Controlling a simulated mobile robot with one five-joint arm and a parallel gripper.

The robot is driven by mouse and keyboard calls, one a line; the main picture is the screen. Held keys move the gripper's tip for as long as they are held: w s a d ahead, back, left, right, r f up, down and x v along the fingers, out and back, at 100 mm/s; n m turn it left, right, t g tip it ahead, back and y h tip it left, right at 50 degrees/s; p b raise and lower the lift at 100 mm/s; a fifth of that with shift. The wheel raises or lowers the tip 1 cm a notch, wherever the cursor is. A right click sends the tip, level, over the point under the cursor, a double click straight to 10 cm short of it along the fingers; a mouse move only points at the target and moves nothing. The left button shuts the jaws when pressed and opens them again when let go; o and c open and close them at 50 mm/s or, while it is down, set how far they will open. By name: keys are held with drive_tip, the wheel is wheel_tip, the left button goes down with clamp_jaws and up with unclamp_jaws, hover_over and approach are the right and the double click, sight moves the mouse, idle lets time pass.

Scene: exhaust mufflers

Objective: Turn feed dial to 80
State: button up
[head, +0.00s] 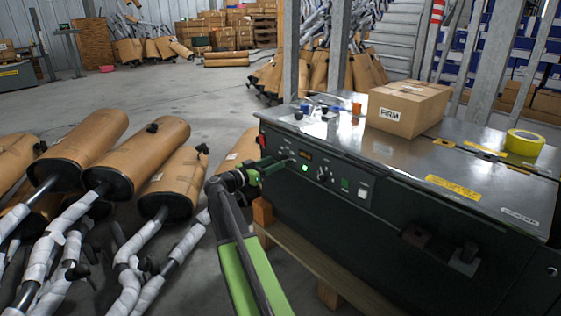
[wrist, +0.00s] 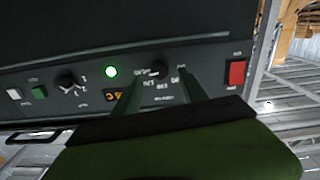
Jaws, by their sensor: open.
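The dark machine's control panel (head: 330,178) carries two black dials. One dial (wrist: 157,70) sits between my gripper's fingertips in the wrist view, with small white markings around it. A second dial (wrist: 68,80), on the far side of the lit green lamp (wrist: 111,71), also shows in the head view (head: 323,174). The labels are too small to read, so I cannot tell which is the feed dial or where it points. My gripper (wrist: 158,77) is open, one finger on each side of the first dial; contact is unclear. It reaches the panel's left part in the head view (head: 276,163).
A red switch (wrist: 236,72) is close beside one finger. A green button (wrist: 39,93) and white button (wrist: 14,94) are farther along the panel. A cardboard box (head: 408,108) and yellow tape roll (head: 525,142) stand on the machine. Wrapped mufflers (head: 135,155) lie left of my arm.

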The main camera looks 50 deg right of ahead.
sight(281, 159)
drive_tip(key=d, duration=0.4)
drive_tip(key=shift+s+d, duration=0.1)
drive_tip(key=shift+s, duration=0.1)
clamp_jaws()
